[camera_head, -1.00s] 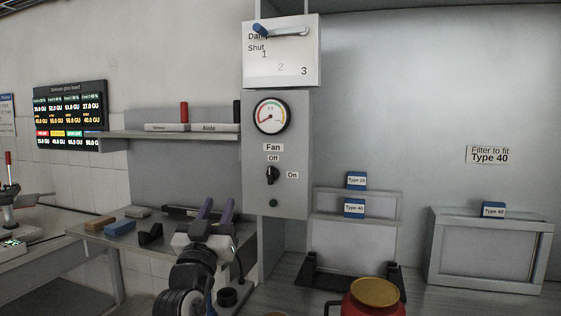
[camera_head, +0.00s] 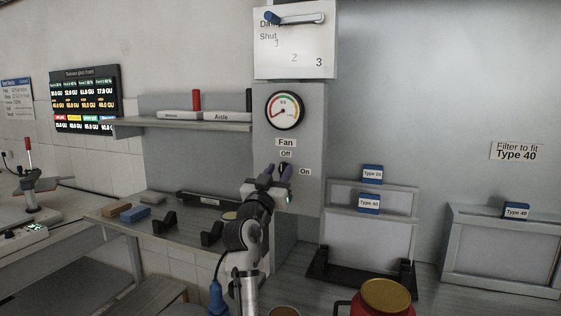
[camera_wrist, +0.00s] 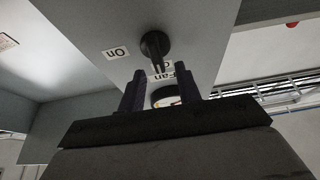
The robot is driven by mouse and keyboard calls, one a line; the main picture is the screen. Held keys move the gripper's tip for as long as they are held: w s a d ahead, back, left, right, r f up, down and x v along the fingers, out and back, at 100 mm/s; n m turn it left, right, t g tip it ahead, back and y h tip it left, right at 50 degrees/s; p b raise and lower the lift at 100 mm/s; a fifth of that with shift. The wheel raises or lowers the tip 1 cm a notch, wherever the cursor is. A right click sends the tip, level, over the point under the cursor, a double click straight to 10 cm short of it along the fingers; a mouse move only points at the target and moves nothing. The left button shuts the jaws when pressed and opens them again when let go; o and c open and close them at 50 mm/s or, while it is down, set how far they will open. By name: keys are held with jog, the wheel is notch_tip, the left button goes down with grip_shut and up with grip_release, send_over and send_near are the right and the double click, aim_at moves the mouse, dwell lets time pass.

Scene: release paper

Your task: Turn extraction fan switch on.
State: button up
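The fan switch, a black rotary knob (camera_wrist: 154,44), shows in the wrist view on the grey panel (camera_wrist: 95,70). Its narrow end points toward the partly covered label beside "Fan", with "On" off to one side. My gripper (camera_wrist: 163,88) is open in the wrist view, and the knob stands ahead of the gap between its fingers, with no visible contact. In the head view my gripper (camera_head: 275,170) is in front of the panel, just below the "Off" label (camera_head: 286,154) and left of "On" (camera_head: 305,171). There the knob is mostly hidden by the fingers.
A round gauge (camera_head: 285,111) sits above the switch, and a damper board (camera_head: 295,55) with a blue-tipped lever above that. A shelf (camera_head: 185,123) is to the left. Filter frames (camera_head: 372,240) and a red jar (camera_head: 380,303) stand to the right.

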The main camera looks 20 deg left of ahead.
jog(key=shift+x, duration=1.05)
grip_shut()
